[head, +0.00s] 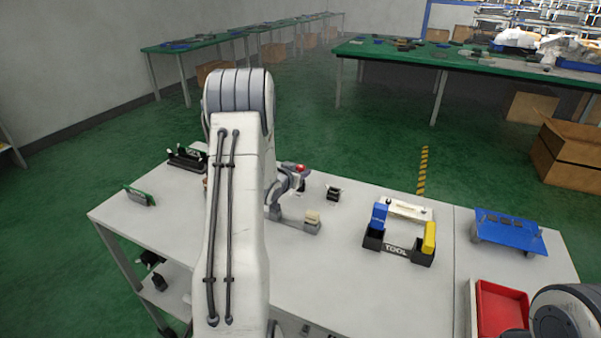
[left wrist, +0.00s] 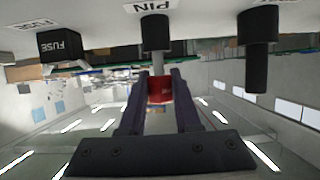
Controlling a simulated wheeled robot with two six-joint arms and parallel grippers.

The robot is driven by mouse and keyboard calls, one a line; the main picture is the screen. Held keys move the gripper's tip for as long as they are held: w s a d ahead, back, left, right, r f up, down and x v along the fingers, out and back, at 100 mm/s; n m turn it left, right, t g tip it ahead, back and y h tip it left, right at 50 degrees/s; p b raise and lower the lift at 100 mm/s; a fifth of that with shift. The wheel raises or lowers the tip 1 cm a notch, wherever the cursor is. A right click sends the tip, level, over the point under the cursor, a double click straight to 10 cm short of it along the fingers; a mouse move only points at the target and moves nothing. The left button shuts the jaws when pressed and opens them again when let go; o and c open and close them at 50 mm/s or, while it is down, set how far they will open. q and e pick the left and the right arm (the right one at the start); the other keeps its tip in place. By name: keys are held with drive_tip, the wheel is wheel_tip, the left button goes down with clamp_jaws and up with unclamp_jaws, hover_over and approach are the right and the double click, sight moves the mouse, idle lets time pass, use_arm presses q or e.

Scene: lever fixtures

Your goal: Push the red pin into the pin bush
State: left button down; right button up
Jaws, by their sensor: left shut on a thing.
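The red pin (left wrist: 159,88) is between the fingers of my left gripper (left wrist: 160,82) in the left wrist view, which is upside down. My left gripper is shut on its red head. A grey shaft runs from the head to the black pin bush (left wrist: 155,30), beside the PIN label (left wrist: 150,7). The shaft's end meets or enters the bush; how deep I cannot tell. In the head view the red of the pin (head: 300,168) shows just past my left gripper (head: 296,180), whose fingers are partly hidden. My right gripper is out of view.
A black FUSE block (left wrist: 60,44) and another black cylinder (left wrist: 258,50) flank the bush. The table's front middle is clear.

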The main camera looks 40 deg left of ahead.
use_arm(q)
drive_tip(key=shift+r+p, duration=0.95)
drive_tip(key=shift+r, duration=0.4)
drive_tip(key=shift+f+b, duration=1.2)
drive_tip(key=shift+f, duration=0.2)
idle(0.6)
drive_tip(key=c, duration=0.5)
unclamp_jaws()
drive_tip(key=shift+c, duration=0.2)
drive_tip(key=v, duration=1)
drive_tip(key=shift+s, duration=0.3)
drive_tip(key=shift+r, duration=0.1)
